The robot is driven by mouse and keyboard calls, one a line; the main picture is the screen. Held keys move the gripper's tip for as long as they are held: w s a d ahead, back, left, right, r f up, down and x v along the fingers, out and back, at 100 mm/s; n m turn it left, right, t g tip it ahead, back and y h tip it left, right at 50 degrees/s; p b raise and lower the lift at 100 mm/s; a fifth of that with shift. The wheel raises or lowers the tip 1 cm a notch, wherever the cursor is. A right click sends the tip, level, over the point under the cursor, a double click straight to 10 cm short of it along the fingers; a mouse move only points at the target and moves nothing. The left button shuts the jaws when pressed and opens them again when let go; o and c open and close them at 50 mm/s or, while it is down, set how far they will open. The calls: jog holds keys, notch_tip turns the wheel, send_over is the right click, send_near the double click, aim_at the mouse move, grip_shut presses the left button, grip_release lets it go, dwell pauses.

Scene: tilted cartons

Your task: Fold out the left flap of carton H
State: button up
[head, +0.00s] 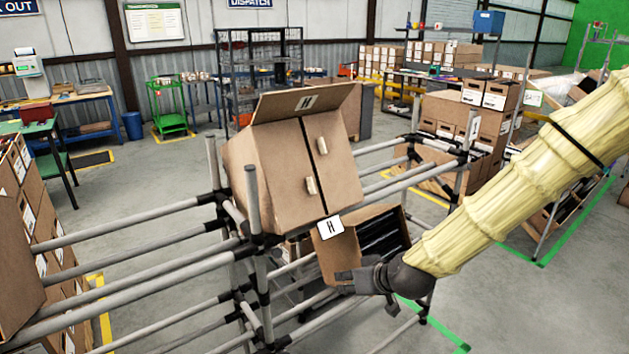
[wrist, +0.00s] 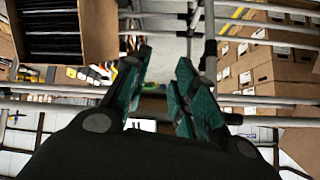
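Carton H (head: 278,188) sits tilted on a tube rack in the head view. Its far flap (head: 285,106), marked H, stands folded out. The left flap (head: 270,165) lies shut, with a small pale tab (head: 311,186) near the middle seam. The right flap (head: 342,172) also lies shut, with its own tab (head: 322,145). My gripper (head: 345,280) is below and right of the carton, apart from the flaps and pointing left. In the wrist view, my gripper (wrist: 164,72) has its teal-padded fingers apart with nothing held between them. I cannot make out the left flap there.
An open box with dark contents (head: 378,236) is below carton H, close above my gripper; it also shows in the wrist view (wrist: 98,30). A white H card (head: 330,227) is at its upper left. Rack tubes (head: 130,250) run left and right of the carton.

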jog(key=w+a+r+n+t, duration=0.15)
jog(key=w+r, duration=0.25)
jog(key=r, duration=0.6)
jog(key=n+t+y, duration=0.1)
jog(key=t+y, duration=0.1)
jog(key=y, duration=0.1)
send_near(290, 173)
jog(key=s+d, duration=0.2)
jog(key=d, duration=0.4)
jog(key=shift+h, duration=0.3)
jog(key=shift+p+x, duration=1.55)
jog(key=shift+x, duration=3.7)
jog(key=shift+s+f, duration=0.1)
jog(key=shift+f, duration=0.05)
grip_shut()
